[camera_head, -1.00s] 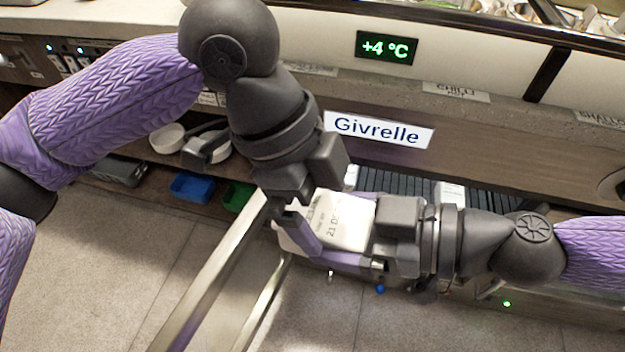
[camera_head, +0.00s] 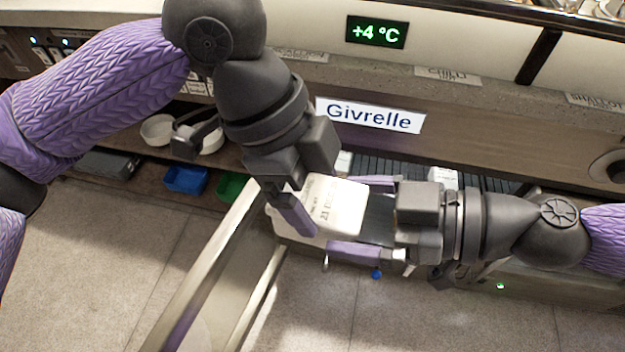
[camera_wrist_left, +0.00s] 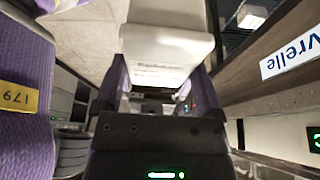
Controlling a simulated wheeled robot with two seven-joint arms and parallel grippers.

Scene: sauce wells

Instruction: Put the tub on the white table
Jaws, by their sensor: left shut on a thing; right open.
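The tub (camera_head: 338,203) is a white block with a dated label, in the middle of the head view. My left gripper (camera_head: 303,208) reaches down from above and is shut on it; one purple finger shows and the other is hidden. In the left wrist view the tub (camera_wrist_left: 165,50) sits between the fingers. My right gripper (camera_head: 350,216) is open, its two fingers still spread along either side of the tub's right part, with a gap between tub and palm. A white surface shows below and left of the tub; I cannot tell whether it is the white table.
A metal rail (camera_head: 208,262) slants across the floor at lower left. The counter with the Givrelle sign (camera_head: 370,115) runs along the back.

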